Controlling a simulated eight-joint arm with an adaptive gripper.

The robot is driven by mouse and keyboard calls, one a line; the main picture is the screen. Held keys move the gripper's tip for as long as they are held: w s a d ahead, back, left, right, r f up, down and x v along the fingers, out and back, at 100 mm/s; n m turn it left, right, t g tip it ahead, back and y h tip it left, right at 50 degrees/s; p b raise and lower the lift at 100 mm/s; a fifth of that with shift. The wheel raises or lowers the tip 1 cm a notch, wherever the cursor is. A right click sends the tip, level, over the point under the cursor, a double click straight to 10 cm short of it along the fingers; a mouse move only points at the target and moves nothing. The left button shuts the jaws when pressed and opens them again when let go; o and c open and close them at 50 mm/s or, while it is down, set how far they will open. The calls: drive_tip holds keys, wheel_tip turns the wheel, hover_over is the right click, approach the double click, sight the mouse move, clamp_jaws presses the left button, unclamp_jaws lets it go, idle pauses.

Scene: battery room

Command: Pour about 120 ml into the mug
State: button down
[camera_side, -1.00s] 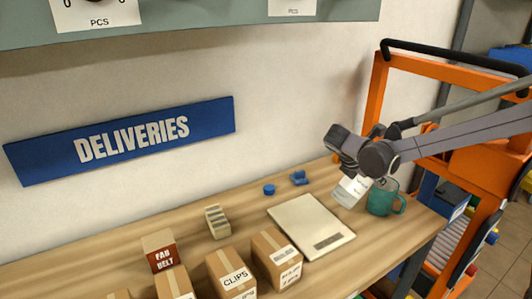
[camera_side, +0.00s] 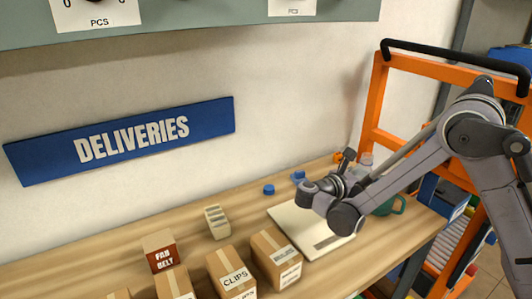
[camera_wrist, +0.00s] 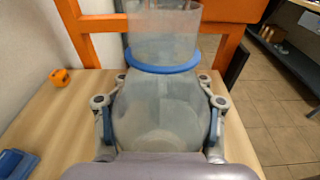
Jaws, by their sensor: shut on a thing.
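My gripper (camera_wrist: 162,106) is shut on a clear carafe (camera_wrist: 165,90) with a blue ring (camera_wrist: 163,60) around its neck. One finger is on each side of its round body. In the wrist view the carafe looks upright, and I cannot tell how much liquid is in it. In the side view the carafe's clear top (camera_side: 366,160) shows behind my wrist, which hides the rest. The teal mug (camera_side: 398,206) stands on the bench to the right, partly hidden behind my arm. It does not show in the wrist view.
A flat pale scale (camera_side: 288,215) lies on the bench under my wrist. Several cardboard boxes (camera_side: 232,272) line the front. A small beige block (camera_side: 216,222), blue pieces (camera_side: 268,189) and an orange cube (camera_wrist: 60,77) lie about. An orange frame (camera_side: 378,90) stands behind.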

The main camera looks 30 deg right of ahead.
drive_tip(key=shift+a+r+h, duration=0.1)
drive_tip(key=shift+r+h, duration=0.05)
drive_tip(key=shift+h, duration=0.35)
idle(1.8)
